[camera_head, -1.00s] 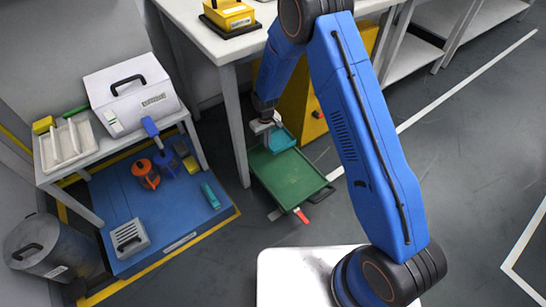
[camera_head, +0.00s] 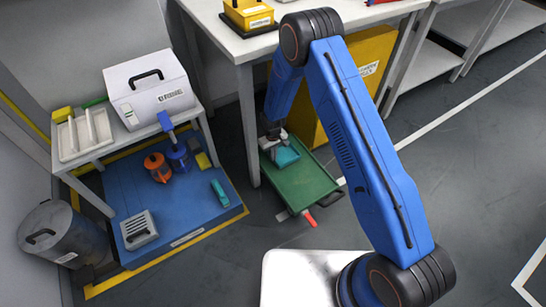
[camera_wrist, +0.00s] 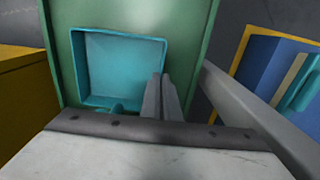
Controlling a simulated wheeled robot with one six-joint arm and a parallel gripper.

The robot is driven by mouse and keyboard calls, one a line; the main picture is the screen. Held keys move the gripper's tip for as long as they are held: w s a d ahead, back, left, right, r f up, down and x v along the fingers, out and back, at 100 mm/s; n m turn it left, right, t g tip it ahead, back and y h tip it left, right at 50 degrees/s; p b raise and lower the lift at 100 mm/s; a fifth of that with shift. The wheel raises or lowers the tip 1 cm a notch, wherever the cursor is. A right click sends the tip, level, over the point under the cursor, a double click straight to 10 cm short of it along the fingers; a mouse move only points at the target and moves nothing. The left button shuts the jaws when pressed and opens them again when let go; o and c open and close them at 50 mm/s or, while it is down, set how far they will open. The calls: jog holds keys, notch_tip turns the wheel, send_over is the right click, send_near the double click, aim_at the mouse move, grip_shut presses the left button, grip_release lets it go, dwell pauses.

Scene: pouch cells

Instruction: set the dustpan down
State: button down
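My gripper (camera_head: 272,142) is at the dustpan's left end in the head view. In the wrist view its fingers (camera_wrist: 160,88) are close together at the pan's lower right edge and seem to pinch its wall. Whether the underside touches the tray cannot be told.
A white table leg (camera_head: 249,125) stands close left of the tray. A yellow cabinet (camera_head: 360,80) stands behind it. A red-handled item (camera_head: 309,217) shows at the tray's front edge. A blue mat (camera_head: 190,205) with several items lies left; open floor is at right.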

jog(key=shift+f, duration=0.25)
jog(key=c, duration=2.5)
grip_release()
jog(key=o, duration=0.5)
notch_tip(320, 180, up, 12)
jog(key=shift+r, duration=0.1)
